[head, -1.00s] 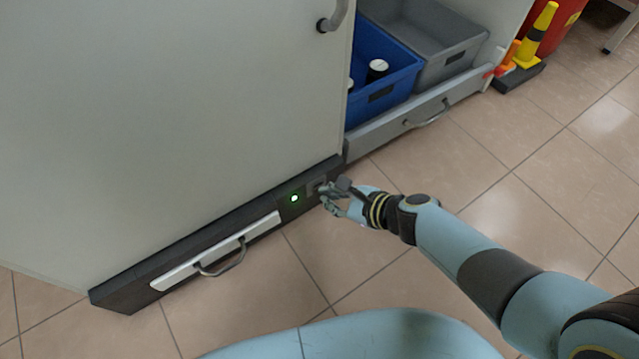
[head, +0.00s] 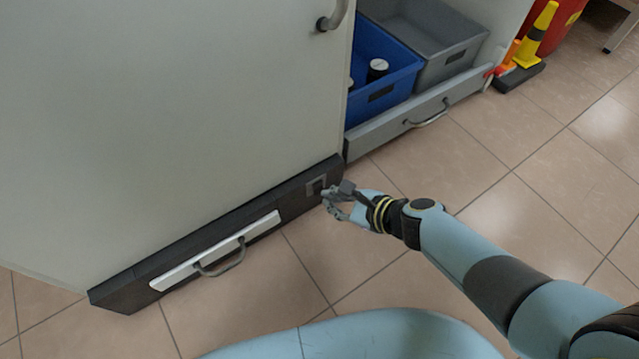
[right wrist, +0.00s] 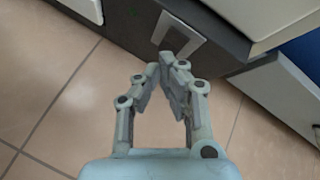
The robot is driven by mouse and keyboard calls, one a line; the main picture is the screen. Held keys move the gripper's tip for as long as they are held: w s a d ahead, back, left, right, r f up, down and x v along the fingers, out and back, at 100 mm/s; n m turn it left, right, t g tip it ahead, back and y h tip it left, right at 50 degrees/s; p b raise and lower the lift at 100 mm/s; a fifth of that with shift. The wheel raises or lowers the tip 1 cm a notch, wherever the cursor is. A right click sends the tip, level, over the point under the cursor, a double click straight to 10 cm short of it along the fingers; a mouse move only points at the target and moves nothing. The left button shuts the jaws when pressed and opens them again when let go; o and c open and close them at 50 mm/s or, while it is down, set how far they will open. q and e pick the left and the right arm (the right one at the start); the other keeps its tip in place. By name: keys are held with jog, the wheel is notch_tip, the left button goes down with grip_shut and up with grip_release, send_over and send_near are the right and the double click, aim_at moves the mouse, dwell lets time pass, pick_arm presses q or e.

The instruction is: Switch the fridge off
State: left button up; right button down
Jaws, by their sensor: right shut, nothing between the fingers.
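The fridge (head: 190,110) is a large pale cabinet with a dark base strip (head: 150,268). A switch in a grey frame (head: 316,187) sits near the strip's right end; it also shows in the right wrist view (right wrist: 178,38). My left gripper is not in view.
A white drawer front with a handle (head: 222,258) is set in the strip. To the right, an open drawer (head: 420,108) holds a blue crate (head: 385,97) and a grey crate (head: 448,60). The tiled floor in front is clear.

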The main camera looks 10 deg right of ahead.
jog(key=shift+s, duration=0.1)
jog(key=shift+s+d+f, duration=0.1)
jog(key=shift+s+d, duration=0.2)
jog(key=shift+s, duration=0.45)
jog(key=shift+s+d+f, duration=0.1)
jog(key=shift+s+d, duration=0.15)
jog(key=shift+s, duration=0.55)
jog(key=shift+s+d+f, duration=0.1)
jog(key=shift+s+d, duration=0.2)
jog(key=shift+s, duration=0.45)
